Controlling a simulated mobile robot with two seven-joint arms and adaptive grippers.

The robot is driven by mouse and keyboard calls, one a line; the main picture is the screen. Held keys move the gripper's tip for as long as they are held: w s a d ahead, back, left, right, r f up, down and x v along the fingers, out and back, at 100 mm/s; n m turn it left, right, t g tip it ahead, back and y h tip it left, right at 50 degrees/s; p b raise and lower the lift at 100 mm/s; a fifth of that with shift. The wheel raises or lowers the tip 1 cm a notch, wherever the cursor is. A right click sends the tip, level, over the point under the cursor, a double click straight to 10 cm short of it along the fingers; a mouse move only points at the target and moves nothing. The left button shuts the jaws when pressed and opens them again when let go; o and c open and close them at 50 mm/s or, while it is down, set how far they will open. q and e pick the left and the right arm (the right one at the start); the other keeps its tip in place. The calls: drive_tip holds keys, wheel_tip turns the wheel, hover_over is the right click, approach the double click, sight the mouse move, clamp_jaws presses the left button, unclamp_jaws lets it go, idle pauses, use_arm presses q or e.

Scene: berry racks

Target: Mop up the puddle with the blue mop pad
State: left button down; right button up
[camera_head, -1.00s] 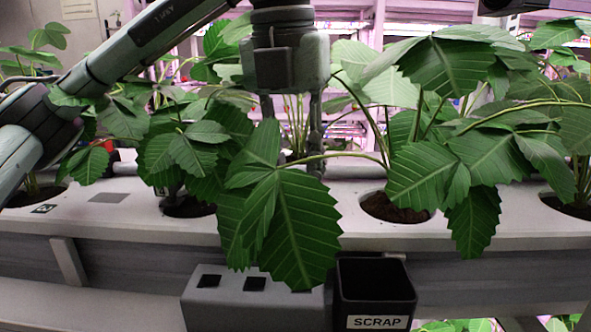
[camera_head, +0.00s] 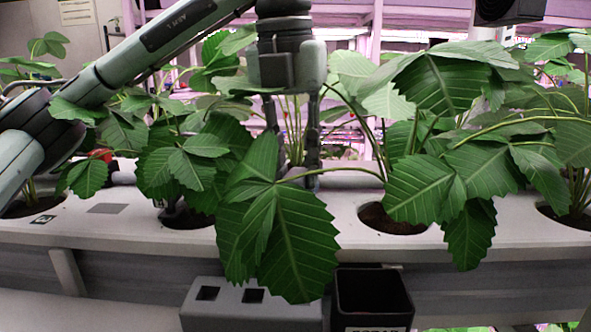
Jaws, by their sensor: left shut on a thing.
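My left gripper (camera_head: 291,168) reaches down from the top centre, behind the large front leaves of a strawberry plant (camera_head: 290,235). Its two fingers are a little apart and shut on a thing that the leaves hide. I cannot make out the blue mop pad or the puddle in this view. Foliage covers the stretch of white gutter top (camera_head: 345,207) around the fingertips. My right gripper is not in view.
Plants stand in round holes along the gutter, one hole (camera_head: 392,220) bare at its rim. A black scrap bin (camera_head: 373,300) and a grey block with square slots (camera_head: 235,310) are at the front. A small red thing (camera_head: 101,155) shows behind leaves at left.

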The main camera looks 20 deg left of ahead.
sight(295, 173)
use_arm(q)
drive_tip(key=shift+r, duration=2.45)
drive_tip(key=shift+r, duration=1.5)
